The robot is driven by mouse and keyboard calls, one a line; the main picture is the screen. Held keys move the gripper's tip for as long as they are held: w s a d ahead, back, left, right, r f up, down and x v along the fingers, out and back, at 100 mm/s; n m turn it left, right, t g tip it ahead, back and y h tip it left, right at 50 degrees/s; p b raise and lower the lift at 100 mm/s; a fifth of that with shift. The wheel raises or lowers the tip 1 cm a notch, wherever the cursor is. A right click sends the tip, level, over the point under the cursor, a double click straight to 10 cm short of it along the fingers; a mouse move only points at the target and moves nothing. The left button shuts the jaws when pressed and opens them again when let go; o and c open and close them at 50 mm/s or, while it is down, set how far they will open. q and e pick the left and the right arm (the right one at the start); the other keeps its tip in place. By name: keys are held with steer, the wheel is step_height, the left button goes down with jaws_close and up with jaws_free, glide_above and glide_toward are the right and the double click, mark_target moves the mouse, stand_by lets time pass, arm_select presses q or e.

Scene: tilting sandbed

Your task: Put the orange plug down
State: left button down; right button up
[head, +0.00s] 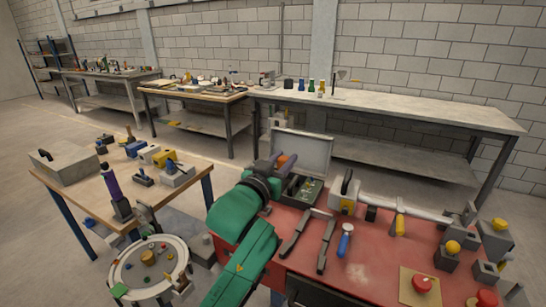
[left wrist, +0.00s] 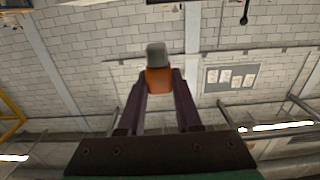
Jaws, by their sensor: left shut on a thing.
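The orange plug (left wrist: 158,80) has an orange body and a grey end, and sits between the two dark purple fingers of my left gripper in the left wrist view. In the head view the plug (head: 283,160) shows as a small orange patch at the fingers. My left gripper (head: 277,165) is shut on it, in front of the raised lid of a grey case. My green left arm hides part of the red bench. In the wrist view the plug is seen against the wall, with no surface touching it. My right gripper is not in view.
The red bench (head: 375,270) carries the open grey case (head: 314,150), several hand tools, including a blue-handled one (head: 345,240), and grey blocks at right. A wooden table (head: 85,190) with parts stands left. A round white-rimmed tray (head: 118,270) is at lower left.

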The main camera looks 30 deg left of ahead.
arm_select(q)
steer(key=shift+d, duration=1.1)
